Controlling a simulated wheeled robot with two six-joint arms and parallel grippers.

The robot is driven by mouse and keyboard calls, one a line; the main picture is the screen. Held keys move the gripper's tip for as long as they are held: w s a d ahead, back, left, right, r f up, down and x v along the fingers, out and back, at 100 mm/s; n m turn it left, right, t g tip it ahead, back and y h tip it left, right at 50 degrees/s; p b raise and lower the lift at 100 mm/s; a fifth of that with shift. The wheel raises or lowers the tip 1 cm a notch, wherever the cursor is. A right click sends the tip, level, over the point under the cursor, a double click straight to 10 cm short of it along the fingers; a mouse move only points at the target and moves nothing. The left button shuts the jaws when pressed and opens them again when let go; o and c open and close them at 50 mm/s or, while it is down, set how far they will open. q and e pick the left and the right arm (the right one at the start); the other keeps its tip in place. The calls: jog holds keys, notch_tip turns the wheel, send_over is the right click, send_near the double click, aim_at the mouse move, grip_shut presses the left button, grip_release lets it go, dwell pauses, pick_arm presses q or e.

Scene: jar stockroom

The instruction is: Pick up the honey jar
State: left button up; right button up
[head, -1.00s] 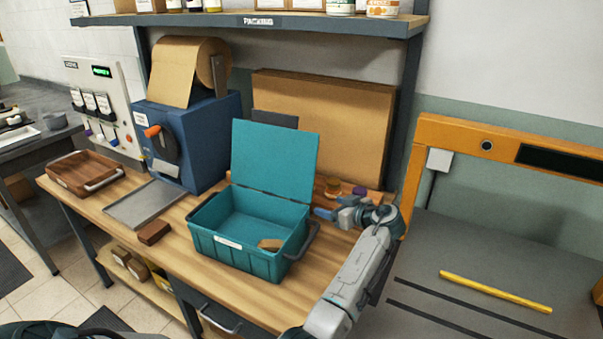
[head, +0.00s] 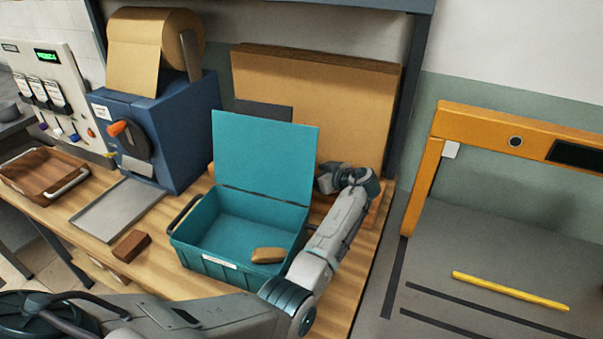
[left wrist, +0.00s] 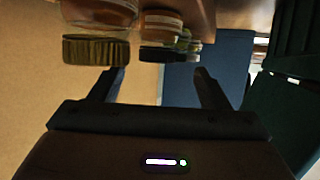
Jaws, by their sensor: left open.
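The left wrist view looks upside down. In it, a jar with a ribbed gold lid and brownish body (left wrist: 96,50) hangs from the top edge, and it looks like the honey jar, though no label is readable. My left gripper (left wrist: 157,74) is open and empty, its fingers apart, with the gold-lidded jar near the left finger. In the head view my left gripper (head: 326,181) is behind the right edge of the teal box's raised lid, at the back of the bench. The jars are hidden there by my arm and the lid.
More jars (left wrist: 165,25) stand beside the gold-lidded one. The open teal box (head: 215,262), holding a tan block (head: 268,255), stands in front of the gripper. Cardboard sheets (head: 340,105) lean behind. A blue paper dispenser (head: 190,135) and grey tray (head: 118,208) are left.

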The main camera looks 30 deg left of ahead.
pick_arm(q)
jog(key=p+x, duration=0.1)
jog(key=x, duration=0.1)
jog(key=p+x, duration=0.1)
jog(key=shift+w+a+r, duration=0.25)
jog(key=shift+w+a, duration=0.1)
jog(key=shift+a, duration=0.1)
jog(key=shift+w+a+f+p, duration=0.3)
jog(key=shift+a+f, duration=0.15)
jog(key=shift+a, duration=0.1)
jog(key=shift+r, duration=0.1)
jog(key=c, duration=1.2)
